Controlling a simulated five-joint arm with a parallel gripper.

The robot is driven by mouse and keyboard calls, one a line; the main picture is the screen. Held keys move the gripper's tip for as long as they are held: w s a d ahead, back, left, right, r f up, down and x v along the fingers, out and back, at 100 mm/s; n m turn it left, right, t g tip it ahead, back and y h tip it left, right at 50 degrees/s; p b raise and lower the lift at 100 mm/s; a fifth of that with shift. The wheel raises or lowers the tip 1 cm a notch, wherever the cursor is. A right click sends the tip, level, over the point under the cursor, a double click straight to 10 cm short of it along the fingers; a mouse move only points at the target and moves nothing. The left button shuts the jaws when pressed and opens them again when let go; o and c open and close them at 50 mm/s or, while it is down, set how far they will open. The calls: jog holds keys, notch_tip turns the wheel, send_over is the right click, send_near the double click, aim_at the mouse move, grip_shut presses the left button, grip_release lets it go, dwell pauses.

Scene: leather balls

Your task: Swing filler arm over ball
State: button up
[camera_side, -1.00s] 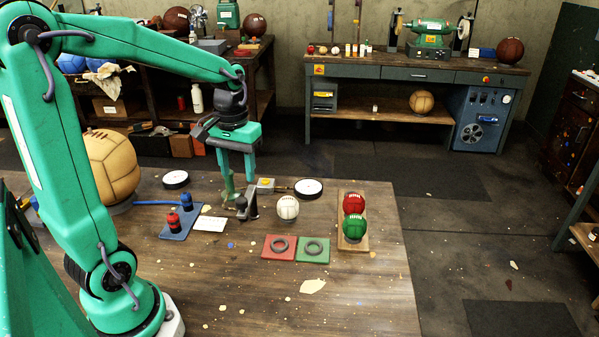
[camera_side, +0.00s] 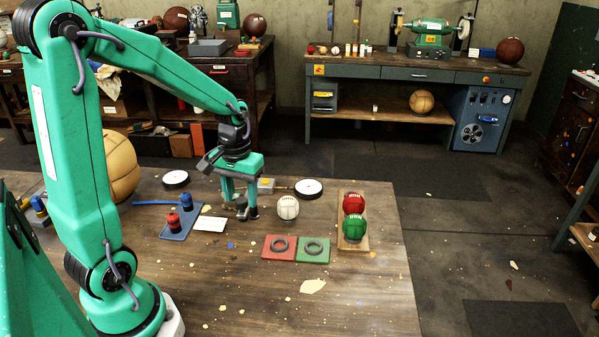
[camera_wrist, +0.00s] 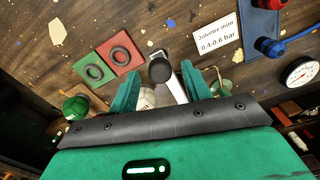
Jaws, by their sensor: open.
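The white ball (camera_side: 288,208) sits on the bench just right of my gripper in the side view. In the wrist view only part of the ball (camera_wrist: 147,98) shows, beside the left finger. The filler arm shows in the wrist view as a grey bar (camera_wrist: 178,91) with a round black end (camera_wrist: 159,68). In the side view its dark post (camera_side: 247,213) stands left of the ball, partly covered by my fingers. My gripper (camera_side: 239,201) is open and low over it. In the wrist view the fingers (camera_wrist: 160,74) lie either side of the filler arm; contact cannot be told.
Red and green pads with rings (camera_side: 296,248) lie in front of the ball. A blue plate with valves (camera_side: 181,224) and a white card (camera_side: 209,224) lie left. Gauges stand behind.

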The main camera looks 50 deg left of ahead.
jog(key=shift+f, duration=0.35)
jog(key=shift+c, duration=0.5)
grip_shut()
